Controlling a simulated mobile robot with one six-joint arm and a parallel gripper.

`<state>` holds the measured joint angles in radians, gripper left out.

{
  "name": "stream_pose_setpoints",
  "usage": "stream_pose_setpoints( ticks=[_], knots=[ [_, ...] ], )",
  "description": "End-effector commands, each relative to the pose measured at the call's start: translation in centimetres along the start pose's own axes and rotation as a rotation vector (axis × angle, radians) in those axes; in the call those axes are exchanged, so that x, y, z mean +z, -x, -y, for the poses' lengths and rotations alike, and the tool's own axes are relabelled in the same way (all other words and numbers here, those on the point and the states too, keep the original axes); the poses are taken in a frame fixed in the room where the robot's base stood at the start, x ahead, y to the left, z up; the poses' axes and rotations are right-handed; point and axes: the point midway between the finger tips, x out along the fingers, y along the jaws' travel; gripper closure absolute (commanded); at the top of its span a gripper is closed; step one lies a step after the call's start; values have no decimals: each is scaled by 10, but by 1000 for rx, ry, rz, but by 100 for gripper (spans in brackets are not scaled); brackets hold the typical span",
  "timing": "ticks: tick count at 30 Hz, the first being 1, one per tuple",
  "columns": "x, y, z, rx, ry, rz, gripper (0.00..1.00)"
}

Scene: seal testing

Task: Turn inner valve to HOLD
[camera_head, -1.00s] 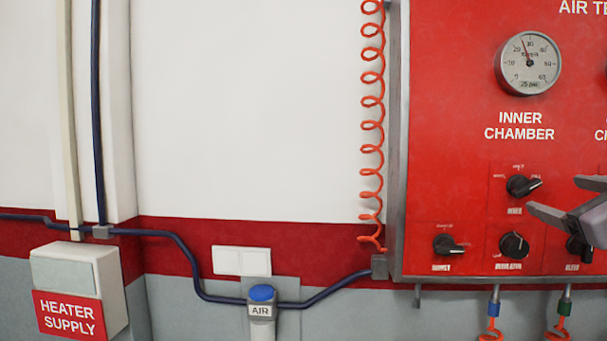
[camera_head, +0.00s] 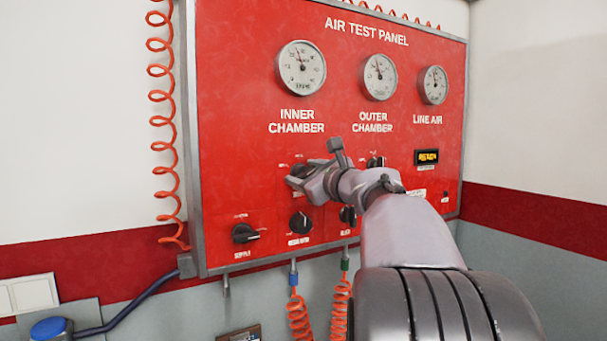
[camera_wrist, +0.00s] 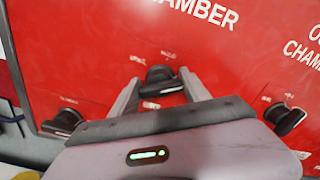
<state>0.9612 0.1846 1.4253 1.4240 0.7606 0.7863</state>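The inner valve is a black knob (camera_head: 299,171) on the red air test panel (camera_head: 240,130), below the INNER CHAMBER gauge. My gripper (camera_head: 304,178) is at this knob and partly covers it in the head view. In the wrist view the knob (camera_wrist: 160,78) sits between the tips of my two spread fingers, one on each side. A small gap seems to remain at the fingers, though contact is hard to judge. The knob's bar lies roughly crosswise there.
The supply knob (camera_head: 245,233), regulator knob (camera_head: 300,222) and bleed knob (camera_head: 348,215) sit lower on the panel. The outer knob (camera_head: 375,162) is to the right. Orange coiled hoses (camera_head: 298,315) hang below. A display (camera_head: 427,157) is at the right.

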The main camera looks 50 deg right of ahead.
Motion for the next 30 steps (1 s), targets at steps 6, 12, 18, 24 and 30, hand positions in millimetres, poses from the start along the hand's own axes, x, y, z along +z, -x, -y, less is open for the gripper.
stream_pose_setpoints(
  ticks=[6, 12, 18, 24, 30],
  knots=[
    [0, 0, 0, 0, 5, 1, 86],
    [-1, 0, -1, 0, 59, 2, 86],
    [-3, 0, -3, -1, 196, 2, 86],
    [-3, 0, -3, -1, 382, 3, 86],
    [-3, 0, -4, -1, 572, 2, 86]
  ],
)
